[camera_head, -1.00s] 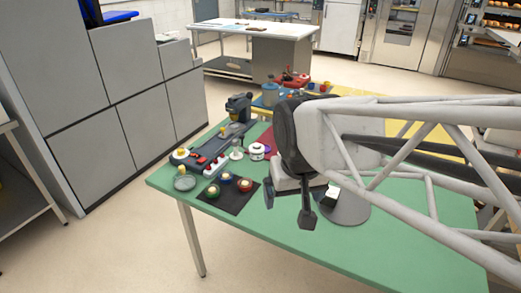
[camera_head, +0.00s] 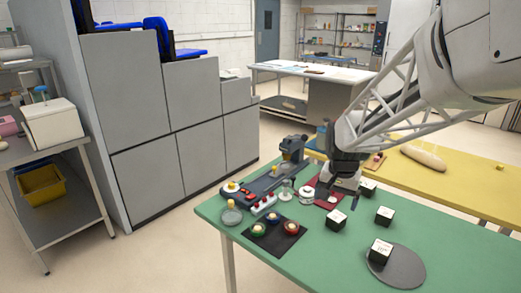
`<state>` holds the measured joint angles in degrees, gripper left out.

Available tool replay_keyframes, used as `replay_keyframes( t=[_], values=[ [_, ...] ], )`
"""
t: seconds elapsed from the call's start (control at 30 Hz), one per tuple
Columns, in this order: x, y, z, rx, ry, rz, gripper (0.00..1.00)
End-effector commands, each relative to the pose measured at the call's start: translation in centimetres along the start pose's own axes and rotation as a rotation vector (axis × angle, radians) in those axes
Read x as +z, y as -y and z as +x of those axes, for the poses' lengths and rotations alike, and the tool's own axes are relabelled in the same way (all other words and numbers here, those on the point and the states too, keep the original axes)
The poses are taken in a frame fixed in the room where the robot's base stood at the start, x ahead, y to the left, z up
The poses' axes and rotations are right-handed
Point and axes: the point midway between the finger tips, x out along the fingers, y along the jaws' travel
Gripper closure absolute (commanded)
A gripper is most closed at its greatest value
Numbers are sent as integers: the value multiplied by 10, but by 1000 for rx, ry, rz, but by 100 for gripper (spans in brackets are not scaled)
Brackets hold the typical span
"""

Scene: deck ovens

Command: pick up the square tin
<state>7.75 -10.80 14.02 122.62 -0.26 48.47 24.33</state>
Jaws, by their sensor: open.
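Several small square tins with white tops and dark sides stand on the green table (camera_head: 300,276). One square tin (camera_head: 380,252) stands on a round grey disc (camera_head: 408,272) near the front right. Another tin (camera_head: 337,219) stands left of the middle, another (camera_head: 384,215) stands to its right, and one more (camera_head: 367,187) stands at the back edge. I cannot tell which one the task means. My gripper (camera_head: 340,191) is open and points down above the dark red mat, close to the back tin. The arm hides part of the table's back.
A dark mat (camera_head: 266,246) with several small coloured round items lies at the table's left. A white-lidded jar (camera_head: 306,195), a glass jar (camera_head: 285,190) and a grey device (camera_head: 292,152) stand behind it. A yellow table (camera_head: 470,180) with a loaf (camera_head: 423,157) adjoins behind.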

Motion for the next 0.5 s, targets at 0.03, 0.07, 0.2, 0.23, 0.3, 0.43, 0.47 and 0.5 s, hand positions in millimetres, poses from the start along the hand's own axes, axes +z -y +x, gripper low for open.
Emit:
replay_keyframes(
  t=[0.03, 0.07, 0.2, 0.23, 0.3, 0.43, 0.47, 0.5],
  values=[
    [-11, 1, 9, 4, 8, 21, 6],
    [-18, 2, 13, 6, 11, 36, 6],
    [-47, 5, 36, 14, 25, 100, 6],
    [-54, 5, 42, 16, 29, 115, 6],
    [-68, 6, 53, 20, 35, 147, 6],
    [-94, 7, 78, 28, 48, 208, 6],
    [-100, 7, 84, 30, 50, 221, 6],
    [-108, 7, 92, 33, 54, 241, 6]
  ],
)
